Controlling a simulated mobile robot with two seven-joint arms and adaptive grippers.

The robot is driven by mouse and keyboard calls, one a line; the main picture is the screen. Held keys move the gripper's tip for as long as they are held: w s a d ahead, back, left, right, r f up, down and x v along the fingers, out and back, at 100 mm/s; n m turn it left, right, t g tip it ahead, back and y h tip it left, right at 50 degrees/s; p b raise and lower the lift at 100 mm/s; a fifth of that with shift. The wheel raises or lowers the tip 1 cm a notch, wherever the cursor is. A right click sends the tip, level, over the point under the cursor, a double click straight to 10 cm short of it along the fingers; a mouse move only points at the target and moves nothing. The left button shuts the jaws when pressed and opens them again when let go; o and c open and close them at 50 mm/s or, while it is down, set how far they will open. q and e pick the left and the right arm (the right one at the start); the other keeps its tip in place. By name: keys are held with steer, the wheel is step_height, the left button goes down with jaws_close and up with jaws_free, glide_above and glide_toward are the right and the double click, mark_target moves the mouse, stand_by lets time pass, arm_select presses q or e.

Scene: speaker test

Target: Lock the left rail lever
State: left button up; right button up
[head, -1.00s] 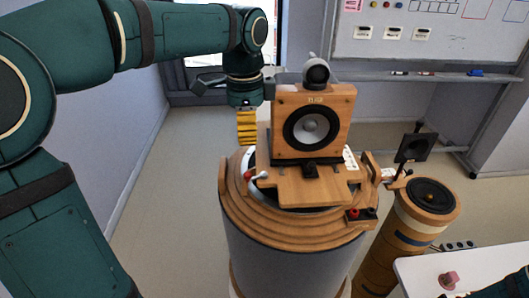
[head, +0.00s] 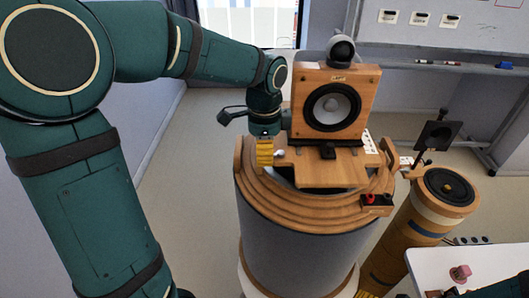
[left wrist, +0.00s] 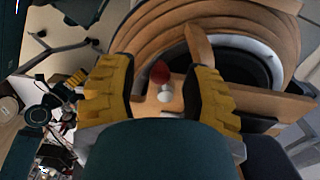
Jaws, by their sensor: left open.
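The speaker (head: 309,99), a wooden box with a black and grey cone, stands on a wooden sled (head: 325,174) on top of the round stepped drum (head: 318,219). My left gripper (head: 265,163), with yellow ribbed fingers, points down at the left side of the sled. In the left wrist view its fingers (left wrist: 162,78) are open, one on each side of the left rail lever, with its red ball (left wrist: 160,72) and white knob (left wrist: 166,94). I cannot tell whether the fingers touch it. In the head view the gripper hides most of the lever; a white knob (head: 280,153) shows beside it.
A red and black terminal block (head: 376,204) sits at the drum's front right. A wooden cylinder with a black cone (head: 449,187) and a dark square panel on a stalk (head: 437,137) stand to the right. A white table (head: 430,265) fills the lower right corner.

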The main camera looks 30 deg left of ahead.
arm_select(q)
steer(key=shift+f, duration=0.45)
steer(key=shift+o, duration=0.2)
jaws_close()
steer(key=shift+s+d+r+n+p, duration=0.15)
steer(key=shift+d+n, duration=0.65)
steer(key=shift+n, duration=1.55)
steer(key=shift+w+d+f+n+p, duration=0.1)
steer(key=shift+d+n+p, duration=0.45)
steer(key=shift+n, duration=1.75)
steer(key=shift+s+d+r+n+b, duration=0.1)
steer(key=shift+d+n, duration=0.95)
steer(key=shift+n, duration=1.3)
